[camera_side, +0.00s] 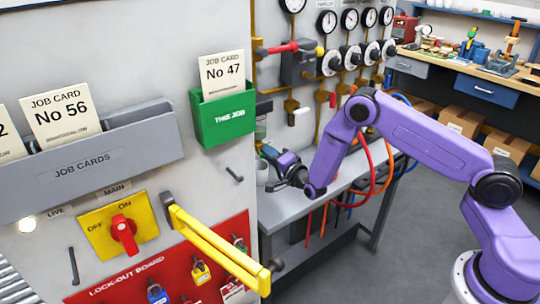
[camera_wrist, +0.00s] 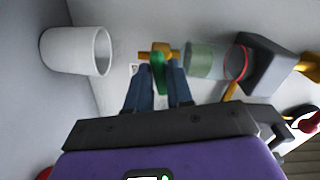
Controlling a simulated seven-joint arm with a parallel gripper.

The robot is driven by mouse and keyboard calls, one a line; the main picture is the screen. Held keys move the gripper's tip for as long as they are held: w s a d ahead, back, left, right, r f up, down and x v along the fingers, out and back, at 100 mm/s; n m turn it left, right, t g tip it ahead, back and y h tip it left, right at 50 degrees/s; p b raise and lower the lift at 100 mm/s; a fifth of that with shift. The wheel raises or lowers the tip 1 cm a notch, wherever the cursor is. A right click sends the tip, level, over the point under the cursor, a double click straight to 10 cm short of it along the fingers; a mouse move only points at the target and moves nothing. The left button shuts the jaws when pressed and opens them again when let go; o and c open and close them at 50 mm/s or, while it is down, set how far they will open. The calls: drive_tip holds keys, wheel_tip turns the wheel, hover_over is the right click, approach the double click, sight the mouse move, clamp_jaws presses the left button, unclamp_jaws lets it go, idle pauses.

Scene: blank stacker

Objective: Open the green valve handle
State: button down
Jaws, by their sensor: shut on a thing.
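In the wrist view the green valve handle (camera_wrist: 158,72) sits on a small brass valve body (camera_wrist: 161,50) and points from it toward my gripper, across the line of the body. My gripper (camera_wrist: 158,77) has its two dark blue fingers on either side of the handle, shut on it. In the side view my gripper (camera_side: 268,154) reaches in behind the edge of the grey cabinet, above the grey bench. The handle is too small and covered there to make out.
A white cup (camera_wrist: 77,50) stands left of the valve in the wrist view. A greenish cylinder (camera_wrist: 205,60) and a grey block (camera_wrist: 268,65) lie to the right. In the side view a green box (camera_side: 222,118) on the cabinet and hoses (camera_side: 372,180) are near my arm.

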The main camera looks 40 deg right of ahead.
drive_tip(key=shift+n, duration=7.5)
drive_tip(key=c, duration=1.1)
unclamp_jaws()
